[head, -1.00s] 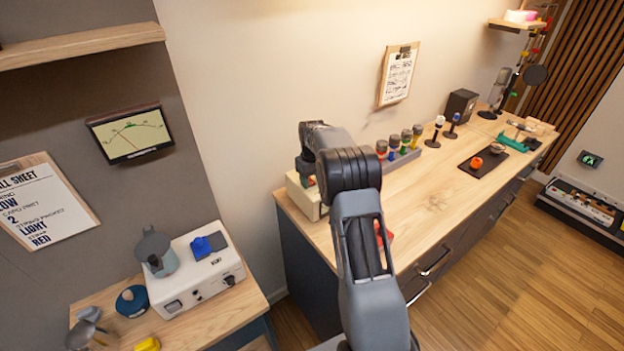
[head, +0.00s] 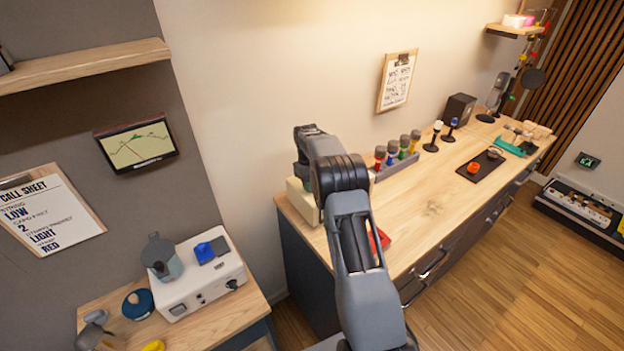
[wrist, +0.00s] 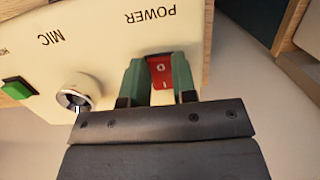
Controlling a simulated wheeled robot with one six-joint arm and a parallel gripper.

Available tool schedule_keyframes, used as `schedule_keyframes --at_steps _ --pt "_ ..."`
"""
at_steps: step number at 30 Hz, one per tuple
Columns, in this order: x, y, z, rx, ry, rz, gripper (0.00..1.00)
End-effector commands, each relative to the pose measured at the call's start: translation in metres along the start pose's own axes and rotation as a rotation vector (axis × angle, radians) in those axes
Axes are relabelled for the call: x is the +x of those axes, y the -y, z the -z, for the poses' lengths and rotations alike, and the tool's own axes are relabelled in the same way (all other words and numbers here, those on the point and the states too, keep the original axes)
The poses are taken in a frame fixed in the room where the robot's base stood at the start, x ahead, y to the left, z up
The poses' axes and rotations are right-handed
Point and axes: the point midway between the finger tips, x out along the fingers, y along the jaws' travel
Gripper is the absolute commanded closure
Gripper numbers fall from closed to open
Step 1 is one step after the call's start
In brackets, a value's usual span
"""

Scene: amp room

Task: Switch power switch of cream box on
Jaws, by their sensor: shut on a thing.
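The cream box (head: 302,199) stands at the near left end of the long wooden counter in the head view, largely hidden by my arm. In the wrist view its cream face (wrist: 110,50) fills the upper left, with the printed words POWER and MIC. A red power switch (wrist: 160,68) marked O and I sits below POWER. My gripper (wrist: 158,82) has one green finger on each side of the switch, shut on it. How far the switch is tilted is hard to tell. My gripper is hidden in the head view.
A silver knob (wrist: 76,92) and a green button (wrist: 17,89) sit left of my fingers. A white device (head: 205,282) with a moka pot stands on the lower left table. A rack of coloured bottles (head: 398,160) stands along the wall behind my arm.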

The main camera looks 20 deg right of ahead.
Motion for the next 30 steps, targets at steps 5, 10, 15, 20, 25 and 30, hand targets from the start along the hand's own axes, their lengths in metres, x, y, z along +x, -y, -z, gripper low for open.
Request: schedule_keyframes --at_steps 5,10,15,20,25,30 --pt "-0.0020 0.0002 0.0030 -0.001 0.081 -0.001 0.98" --pt "-0.0021 0.0001 0.0030 0.001 0.104 -0.002 0.98" --pt "-0.0021 0.0002 0.0028 0.001 0.104 -0.002 0.98" --pt "-0.0021 0.0002 0.0027 0.001 0.104 -0.002 0.66" --pt "-0.0019 0.0001 0.0026 0.001 0.104 -0.002 0.50" --pt "-0.0018 0.0000 0.0025 0.001 0.104 -0.002 0.49"
